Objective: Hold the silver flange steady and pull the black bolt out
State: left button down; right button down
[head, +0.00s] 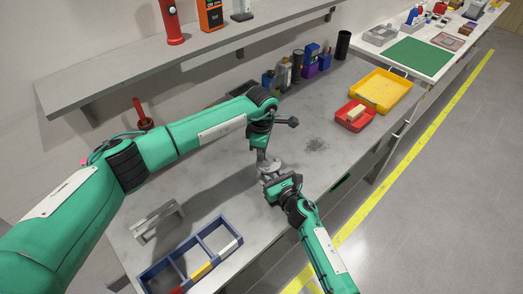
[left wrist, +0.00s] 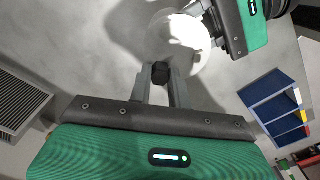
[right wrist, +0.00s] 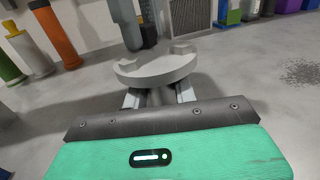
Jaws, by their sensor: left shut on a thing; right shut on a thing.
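The silver flange (head: 270,165) is a round disc with raised blocks on top, above the grey bench; it also shows in the right wrist view (right wrist: 155,72). My right gripper (head: 274,178) is shut on its near edge, with the fingers seen under the disc in the right wrist view (right wrist: 158,97). My left gripper (head: 262,156) points down over the flange and is shut on the black bolt (left wrist: 160,72). The bolt shows dark between the left fingers in the right wrist view (right wrist: 148,36). I cannot tell how much of it sits inside the flange.
A blue divided tray (head: 208,230) lies at the front of the bench, with a grey bracket (head: 157,222) left of it. A red bin (head: 349,124) and a yellow tray (head: 400,90) stand to the right. Bottles (head: 283,75) line the back.

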pick_arm(q)
jog(key=shift+r, duration=0.15)
jog(key=shift+r, duration=3.55)
pick_arm(e)
jog(key=c, duration=1)
grip_release()
jog(key=shift+c, duration=0.2)
jog(key=v, duration=1.2)
